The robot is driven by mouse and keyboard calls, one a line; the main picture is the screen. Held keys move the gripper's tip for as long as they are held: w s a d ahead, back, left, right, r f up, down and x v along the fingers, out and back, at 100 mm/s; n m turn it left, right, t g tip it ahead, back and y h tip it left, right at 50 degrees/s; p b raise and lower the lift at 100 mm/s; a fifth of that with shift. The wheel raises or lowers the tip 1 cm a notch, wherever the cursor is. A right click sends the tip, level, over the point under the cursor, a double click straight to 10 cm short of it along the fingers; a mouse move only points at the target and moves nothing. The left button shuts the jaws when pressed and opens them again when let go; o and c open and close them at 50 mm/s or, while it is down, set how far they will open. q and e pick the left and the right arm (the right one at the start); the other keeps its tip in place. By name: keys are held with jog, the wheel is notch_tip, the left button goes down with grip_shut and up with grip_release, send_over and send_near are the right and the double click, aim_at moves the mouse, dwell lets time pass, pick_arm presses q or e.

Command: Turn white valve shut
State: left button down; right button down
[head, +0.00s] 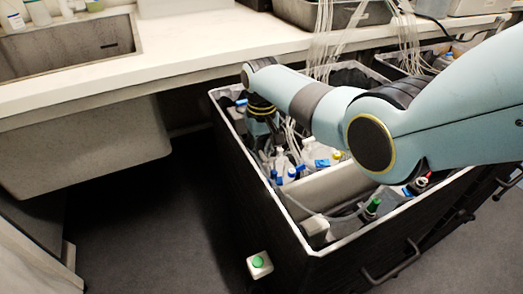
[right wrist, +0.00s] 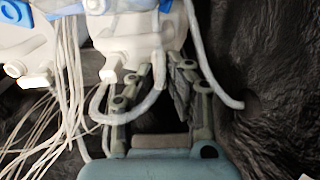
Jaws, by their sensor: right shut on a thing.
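My right gripper (right wrist: 155,78) shows in the right wrist view with its two dark grey fingers at a white fitting with a tube end (right wrist: 159,72), which looks like the white valve. The fingers partly hide it, so its handle angle cannot be told. A white bottle (right wrist: 140,35) stands just beyond the fingertips. In the head view my right arm reaches in from the right, and the right gripper (head: 262,128) points down inside the black bin, small and partly hidden. My left gripper is not in view.
The black-lined bin (head: 228,140) holds several bottles with blue caps (head: 292,172) and a green-capped one (head: 373,206). Thin white tubes (right wrist: 70,90) hang left of my gripper. A white counter (head: 150,70) with a sink lies behind.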

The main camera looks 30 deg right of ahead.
aim_at(262, 154)
jog(key=shift+r+m+p, duration=0.15)
jog(key=shift+m+p, duration=0.45)
jog(key=shift+m, duration=1.3)
jog(key=shift+f, duration=0.2)
jog(key=c, duration=1.3)
grip_release()
jog(key=shift+c, duration=0.2)
jog(key=shift+r, duration=0.1)
notch_tip(262, 154, up, 12)
jog(key=shift+o, duration=0.3)
